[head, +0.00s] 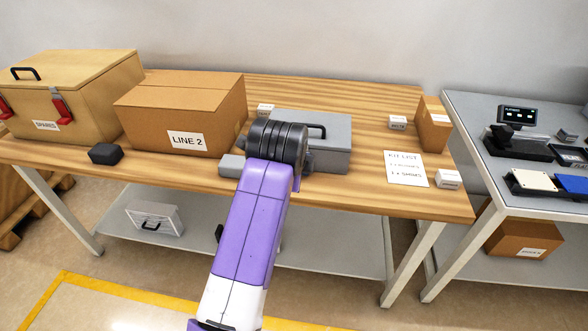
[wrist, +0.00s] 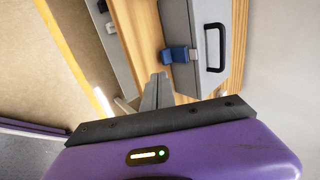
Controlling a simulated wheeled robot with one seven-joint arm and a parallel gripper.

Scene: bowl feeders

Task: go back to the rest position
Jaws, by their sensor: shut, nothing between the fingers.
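My gripper (wrist: 160,84) shows in the wrist view, its dark grey fingers together with nothing between them. It points toward the wooden table beside a grey case. In the head view my purple arm reaches over the table's front edge, and its dark wrist hides the gripper. The grey case (head: 330,150) with a black handle stands just right of and behind the wrist. In the wrist view the case (wrist: 208,75) is right of the fingers, with a blue latch (wrist: 180,54) on its side. I cannot tell whether the fingers touch anything.
The wooden table (head: 380,200) holds a LINE 2 carton (head: 160,105), a SPARES box (head: 90,85), a small black block (head: 105,154), a kit list sheet (head: 406,169) and a small carton (head: 434,125). A grey bench (head: 475,130) stands to the right. Floor in front is clear.

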